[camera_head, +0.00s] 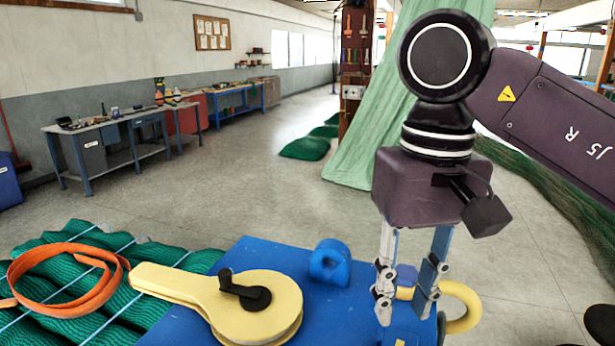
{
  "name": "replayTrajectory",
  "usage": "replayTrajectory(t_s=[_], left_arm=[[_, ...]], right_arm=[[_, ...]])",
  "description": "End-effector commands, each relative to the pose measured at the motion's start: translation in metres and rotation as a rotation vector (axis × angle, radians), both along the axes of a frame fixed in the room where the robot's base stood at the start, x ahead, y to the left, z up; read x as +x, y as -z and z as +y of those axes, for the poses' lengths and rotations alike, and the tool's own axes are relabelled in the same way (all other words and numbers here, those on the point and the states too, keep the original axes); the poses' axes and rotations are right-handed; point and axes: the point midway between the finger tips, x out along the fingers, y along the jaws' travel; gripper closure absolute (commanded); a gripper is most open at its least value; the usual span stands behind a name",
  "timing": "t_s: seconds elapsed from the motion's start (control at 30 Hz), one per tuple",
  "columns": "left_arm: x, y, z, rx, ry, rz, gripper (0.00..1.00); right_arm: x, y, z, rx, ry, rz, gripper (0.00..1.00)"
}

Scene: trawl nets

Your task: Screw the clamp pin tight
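My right gripper (402,306) points straight down over the right part of the blue bench top. Its two fingers stand apart. A small blue six-sided piece (406,274), perhaps the head of the clamp pin, shows between the fingers. A yellow curved bar (468,296), perhaps the clamp or shackle, runs from between the fingers out to the right. I cannot tell whether the fingers touch either piece. The lower part of the bar is partly hidden by the fingers. My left gripper is not in view.
On the blue bench top (212,268) lie a yellow pulley-like block (170,280) with a black crank (255,297) and a blue ring lug (330,262). An orange strap (45,257) lies on green netting (70,325) at left. Behind is open floor (230,190).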

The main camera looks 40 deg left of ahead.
Motion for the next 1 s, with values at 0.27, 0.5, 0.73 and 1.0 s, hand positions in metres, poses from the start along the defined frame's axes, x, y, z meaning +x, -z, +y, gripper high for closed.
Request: replayTrajectory(t_s=[0.27, 0.5, 0.73, 1.0], left_arm=[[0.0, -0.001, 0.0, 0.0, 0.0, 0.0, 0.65], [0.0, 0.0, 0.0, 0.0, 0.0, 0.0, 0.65], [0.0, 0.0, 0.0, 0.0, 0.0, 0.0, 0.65], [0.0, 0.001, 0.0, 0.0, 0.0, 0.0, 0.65]], right_arm=[[-0.032, 0.023, 0.045, 0.208, 0.063, 0.203, 0.75], [-0.063, 0.021, 0.082, 0.388, 0.153, 0.417, 0.75], [-0.089, 0.0, 0.114, 0.56, 0.275, 0.68, 0.75], [-0.102, -0.046, 0.136, 0.731, 0.459, 1.055, 0.75]])
